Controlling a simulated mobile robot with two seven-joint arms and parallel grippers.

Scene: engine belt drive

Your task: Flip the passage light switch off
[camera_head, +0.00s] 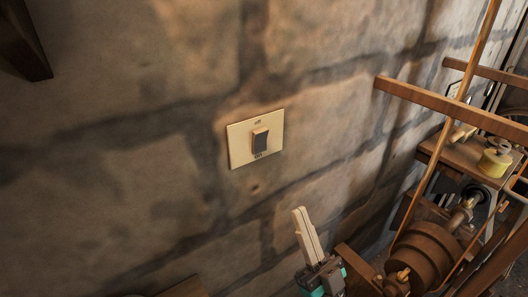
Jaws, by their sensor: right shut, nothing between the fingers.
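The light switch (260,140) is a square cream plate on the stone wall, near the middle of the head view. Its label reads off at the top and on at the bottom. A small rocker sits in the middle, with a pale upper edge and a dark face below. I cannot tell for sure which way it is pressed. My right gripper (300,213) is below and a little right of the switch, pointing up, with its pale fingers shut together and empty. It is apart from the plate. My left gripper is not in view.
The stone wall (140,190) around the switch is clear. At the right stands a wooden frame (450,106) with a belt drive and brown pulleys (428,252). A yellow round part (494,163) sits on its shelf. A dark beam (22,40) shows at top left.

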